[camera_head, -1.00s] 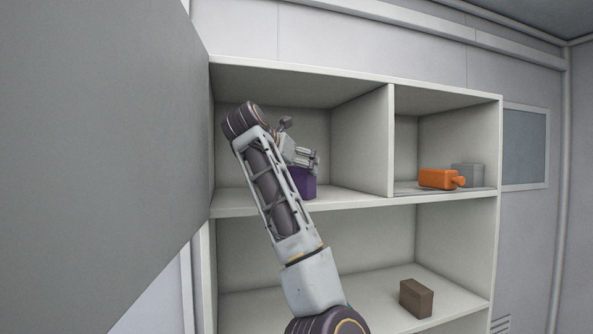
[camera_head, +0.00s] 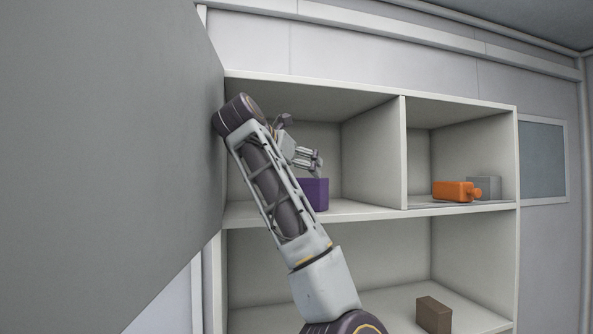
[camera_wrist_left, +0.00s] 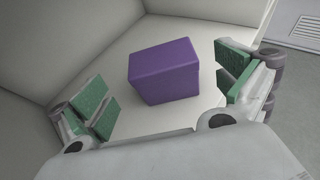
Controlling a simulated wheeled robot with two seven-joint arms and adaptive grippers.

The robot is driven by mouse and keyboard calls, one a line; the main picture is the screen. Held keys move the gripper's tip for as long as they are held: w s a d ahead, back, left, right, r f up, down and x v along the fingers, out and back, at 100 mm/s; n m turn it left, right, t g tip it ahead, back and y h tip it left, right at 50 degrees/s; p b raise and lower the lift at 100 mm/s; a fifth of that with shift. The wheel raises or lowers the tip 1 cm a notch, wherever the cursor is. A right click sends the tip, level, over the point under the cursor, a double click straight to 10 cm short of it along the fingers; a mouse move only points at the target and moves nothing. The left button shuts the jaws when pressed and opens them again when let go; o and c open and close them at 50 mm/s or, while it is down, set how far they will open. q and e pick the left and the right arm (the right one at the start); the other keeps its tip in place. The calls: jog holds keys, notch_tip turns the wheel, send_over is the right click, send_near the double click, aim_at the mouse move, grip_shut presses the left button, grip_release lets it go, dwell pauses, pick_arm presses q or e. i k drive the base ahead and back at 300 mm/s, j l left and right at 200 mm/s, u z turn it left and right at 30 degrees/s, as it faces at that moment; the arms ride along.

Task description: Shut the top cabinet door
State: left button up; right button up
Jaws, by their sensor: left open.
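The top cabinet door (camera_head: 100,150) is a large grey panel filling the left of the head view. It stands open, swung out from the left side of the cabinet (camera_head: 404,150). My left gripper (camera_head: 316,162) is at the top left compartment, in front of a purple box (camera_head: 317,194). In the left wrist view its green-padded fingers (camera_wrist_left: 168,95) are apart, with the purple box (camera_wrist_left: 163,70) between and beyond them and nothing gripped. My left arm hides part of that compartment, and its elbow-like joint is close to the door. My right gripper is not in view.
An orange bottle-like object (camera_head: 455,191) and a grey block (camera_head: 484,187) sit in the top right compartment. A brown box (camera_head: 433,314) stands on the lower shelf. A wall panel (camera_head: 542,160) is right of the cabinet.

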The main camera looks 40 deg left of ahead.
aim_at(111, 147)
jog(key=k+l, duration=0.35)
jog(key=l, duration=0.3)
jog(key=k+l, duration=0.2)
jog(key=l, duration=0.1)
